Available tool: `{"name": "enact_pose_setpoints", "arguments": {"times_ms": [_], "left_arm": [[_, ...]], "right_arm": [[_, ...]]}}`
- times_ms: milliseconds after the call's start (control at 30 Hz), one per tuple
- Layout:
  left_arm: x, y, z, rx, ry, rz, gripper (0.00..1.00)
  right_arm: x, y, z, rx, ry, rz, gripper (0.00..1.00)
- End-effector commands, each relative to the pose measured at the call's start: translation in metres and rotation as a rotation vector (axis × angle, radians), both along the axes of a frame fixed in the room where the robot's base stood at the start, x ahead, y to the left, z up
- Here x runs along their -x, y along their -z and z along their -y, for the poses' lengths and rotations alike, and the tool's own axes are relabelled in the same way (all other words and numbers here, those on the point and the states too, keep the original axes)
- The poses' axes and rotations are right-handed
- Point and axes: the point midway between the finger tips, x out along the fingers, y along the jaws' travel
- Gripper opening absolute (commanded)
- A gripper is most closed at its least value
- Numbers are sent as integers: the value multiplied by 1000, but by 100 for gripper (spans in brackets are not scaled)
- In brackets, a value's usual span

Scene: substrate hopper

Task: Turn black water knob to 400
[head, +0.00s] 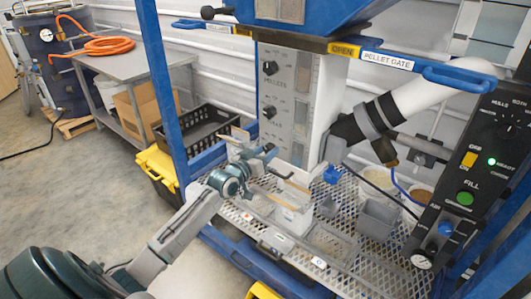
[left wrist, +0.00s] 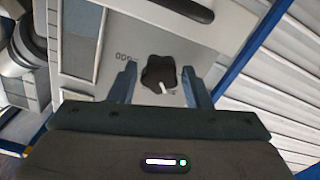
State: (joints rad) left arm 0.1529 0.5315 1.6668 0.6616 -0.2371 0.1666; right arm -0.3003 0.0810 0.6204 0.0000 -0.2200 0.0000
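Two black knobs, the upper (head: 270,67) and the lower (head: 268,112), sit on the grey front panel (head: 290,85) in the head view. My left gripper (head: 268,155) is close to the panel, below the lower knob in the picture. In the left wrist view, a black lobed knob (left wrist: 158,70) with a white pointer mark shows between the two separated fingertips (left wrist: 158,82). The gaps beside it show that the fingers are open. A printed number beside this knob is too blurred to read surely. My right gripper is not in view.
Below the panel, a mesh shelf (head: 335,275) carries several small containers. A blue post (head: 162,85) stands left of the panel, and a blue PELLET GATE bar (head: 460,78) crosses above. A black control panel (head: 490,150) is at right.

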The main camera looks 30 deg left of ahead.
Motion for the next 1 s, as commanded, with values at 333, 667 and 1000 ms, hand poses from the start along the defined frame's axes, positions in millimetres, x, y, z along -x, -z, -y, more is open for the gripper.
{"name": "enact_pose_setpoints", "arguments": {"times_ms": [333, 667, 1000], "left_arm": [[0, 1, 0, -10, 0, 1, 15], [0, 4, 0, -158, 0, 15, 15], [0, 4, 0, -428, 0, 36, 15]], "right_arm": [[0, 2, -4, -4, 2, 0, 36], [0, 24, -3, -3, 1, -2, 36], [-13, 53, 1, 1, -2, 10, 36]]}}
